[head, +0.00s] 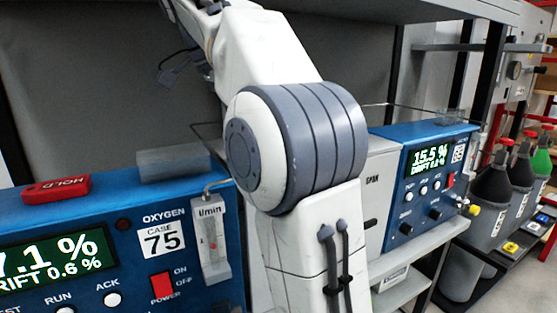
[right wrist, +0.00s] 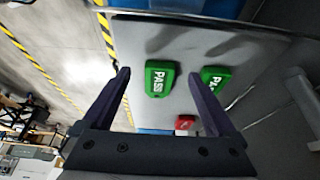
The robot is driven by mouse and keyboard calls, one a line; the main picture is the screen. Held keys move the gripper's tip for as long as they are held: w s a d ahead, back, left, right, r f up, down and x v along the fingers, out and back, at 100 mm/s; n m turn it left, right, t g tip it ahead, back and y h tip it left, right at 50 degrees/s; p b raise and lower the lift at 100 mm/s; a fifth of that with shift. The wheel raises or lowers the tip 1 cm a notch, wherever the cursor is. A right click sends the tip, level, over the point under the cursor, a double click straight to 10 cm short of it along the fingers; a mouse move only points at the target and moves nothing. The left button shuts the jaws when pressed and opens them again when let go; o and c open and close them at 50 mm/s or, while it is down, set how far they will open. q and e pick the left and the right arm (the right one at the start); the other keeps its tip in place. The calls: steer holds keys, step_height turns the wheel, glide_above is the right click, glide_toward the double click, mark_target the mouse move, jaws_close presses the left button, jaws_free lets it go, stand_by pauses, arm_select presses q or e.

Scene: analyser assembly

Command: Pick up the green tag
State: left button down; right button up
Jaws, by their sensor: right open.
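In the right wrist view, a green PASS tag (right wrist: 158,82) lies on a pale grey surface (right wrist: 150,35), between the two fingertips of my right gripper (right wrist: 159,76) as the picture shows them. The gripper is open with nothing held; its distance from the tag is hard to judge. A second green PASS tag (right wrist: 215,74) lies to the right, partly hidden behind the right finger. The head view shows neither green PASS tag clearly nor my right gripper's fingers. My left gripper cannot be made out.
A red tag (right wrist: 185,123) lies below the green ones. In the head view, a red HOLD tag (head: 56,188) sits on the left blue oxygen analyser (head: 120,200). Another blue analyser (head: 425,135) and dark bottles (head: 490,188) stand right. My arm blocks the middle.

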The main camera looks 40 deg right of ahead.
steer(key=d, duration=0.3)
steer(key=shift+s+d+b, duration=0.15)
steer(key=shift+s+b, duration=0.15)
steer(key=shift+s, duration=0.1)
steer(key=d, duration=0.2)
steer(key=shift+s+d+f+b, duration=0.3)
steer(key=shift+s+b, duration=0.05)
steer(key=shift+b+x, duration=0.55)
steer(key=shift+x, duration=0.2)
steer(key=shift+d+f, duration=0.1)
steer(key=shift+f, duration=0.3)
steer(key=shift+f, duration=0.15)
steer(key=c, duration=1.4)
steer(key=shift+c, duration=0.2)
